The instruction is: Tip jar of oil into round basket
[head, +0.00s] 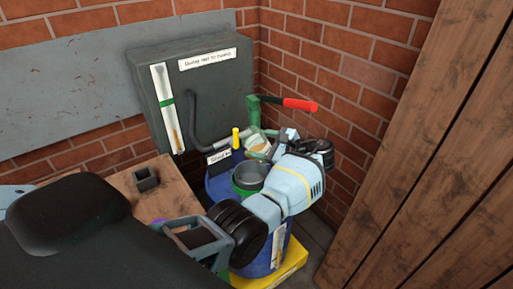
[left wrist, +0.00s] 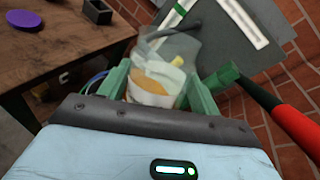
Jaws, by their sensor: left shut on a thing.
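My left gripper (head: 264,142) is shut on a clear jar with orange-yellow contents and a pale label, the jar of oil (head: 255,143). In the left wrist view the jar (left wrist: 152,88) sits between the green fingers of the gripper (left wrist: 160,92). The jar looks tilted in the head view, but its mouth is hard to make out. A round grey vessel with a green rim (head: 249,177), which looks like the round basket, is on top of a blue drum (head: 218,187), below the gripper. My arm hides part of the drum.
A green lever with a red handle (head: 300,104) sticks out close by the gripper; it also shows in the left wrist view (left wrist: 290,130). A grey wall box (head: 215,85) is behind. A wooden table (head: 168,192) holds a small dark square cup (head: 146,179).

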